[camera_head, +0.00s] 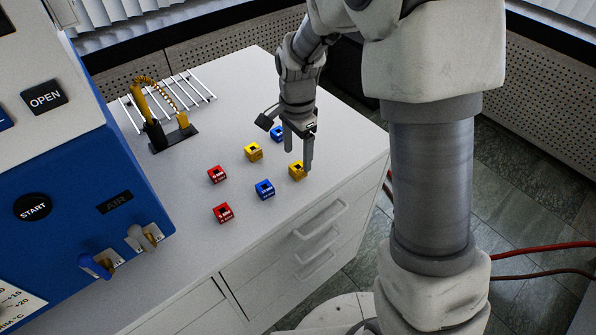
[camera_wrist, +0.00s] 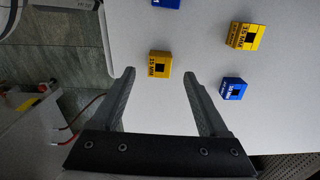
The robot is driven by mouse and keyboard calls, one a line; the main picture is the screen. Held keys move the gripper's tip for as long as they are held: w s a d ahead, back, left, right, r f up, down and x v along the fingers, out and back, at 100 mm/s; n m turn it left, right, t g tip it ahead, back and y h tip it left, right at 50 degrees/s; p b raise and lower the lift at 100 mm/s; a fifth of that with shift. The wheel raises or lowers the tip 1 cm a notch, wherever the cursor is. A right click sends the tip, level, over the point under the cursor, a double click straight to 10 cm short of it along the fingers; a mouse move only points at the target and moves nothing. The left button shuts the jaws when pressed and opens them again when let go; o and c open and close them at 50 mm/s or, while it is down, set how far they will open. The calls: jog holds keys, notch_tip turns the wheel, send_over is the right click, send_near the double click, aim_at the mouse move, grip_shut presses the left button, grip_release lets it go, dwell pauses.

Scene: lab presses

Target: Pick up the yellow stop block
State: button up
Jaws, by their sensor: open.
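Two yellow blocks with dark square holes are on the white counter. One yellow block (camera_head: 297,170) is near the counter's front edge, close below my gripper (camera_head: 297,158). The other yellow block (camera_head: 253,151) is farther left and back. In the wrist view, the nearer yellow block (camera_wrist: 159,64), marked "15 MM", lies just beyond and between my open fingertips (camera_wrist: 160,74). The other yellow block (camera_wrist: 246,36) is at the upper right, outside the fingers. My gripper is open and empty, pointing down over the counter.
A blue block (camera_head: 277,132) sits behind my gripper, and another blue block (camera_head: 264,189) stands in front. Two red blocks (camera_head: 217,174) (camera_head: 222,212) are to the left.

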aim_at(298, 163)
notch_tip(298, 163, down, 4)
jog(key=shift+r+b, duration=0.1)
jog(key=shift+b, duration=0.3)
grip_shut()
